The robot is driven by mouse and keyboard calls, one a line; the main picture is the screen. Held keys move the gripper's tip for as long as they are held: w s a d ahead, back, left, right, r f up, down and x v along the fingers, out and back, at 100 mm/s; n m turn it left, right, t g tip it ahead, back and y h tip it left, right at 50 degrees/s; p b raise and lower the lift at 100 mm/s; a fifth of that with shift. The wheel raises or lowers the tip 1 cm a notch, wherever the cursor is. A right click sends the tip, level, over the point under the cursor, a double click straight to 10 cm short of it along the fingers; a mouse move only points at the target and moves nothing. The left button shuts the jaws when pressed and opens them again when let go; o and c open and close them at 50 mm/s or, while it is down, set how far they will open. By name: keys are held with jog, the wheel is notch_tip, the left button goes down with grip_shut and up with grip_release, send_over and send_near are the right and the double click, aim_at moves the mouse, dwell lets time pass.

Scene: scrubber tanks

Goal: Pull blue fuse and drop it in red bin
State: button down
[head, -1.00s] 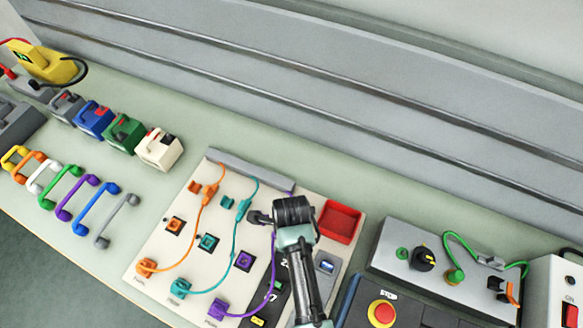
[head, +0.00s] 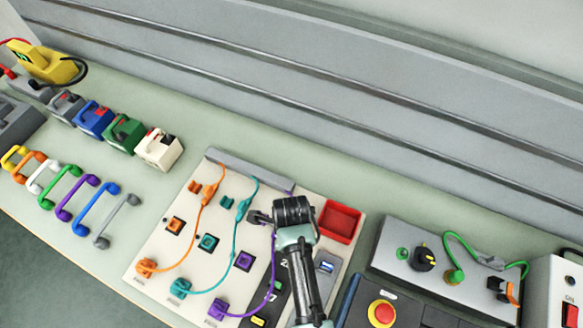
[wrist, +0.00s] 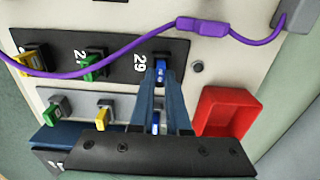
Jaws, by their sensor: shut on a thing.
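The blue fuse (wrist: 161,70) sits at the slot marked 29 on a black strip in the wrist view. My gripper (wrist: 161,78) is shut on its upper part, with one dark finger on each side. I cannot tell whether the fuse has shifted in its slot. In the head view my arm's dark wrist covers this spot and the fingertips are hidden. The red bin (wrist: 228,112) is an open, empty tray just right of the fingers; in the head view (head: 340,221) it lies right of my wrist.
A purple cable (wrist: 120,62) crosses above the strip, close to the fuse. A green fuse (wrist: 95,66) and a yellow fuse (wrist: 28,63) sit to its left. A grey control box (head: 440,265) stands right of the board.

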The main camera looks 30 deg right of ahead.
jog(key=shift+r, duration=0.15)
jog(key=shift+r+p, duration=2.45)
jog(key=shift+p, duration=0.15)
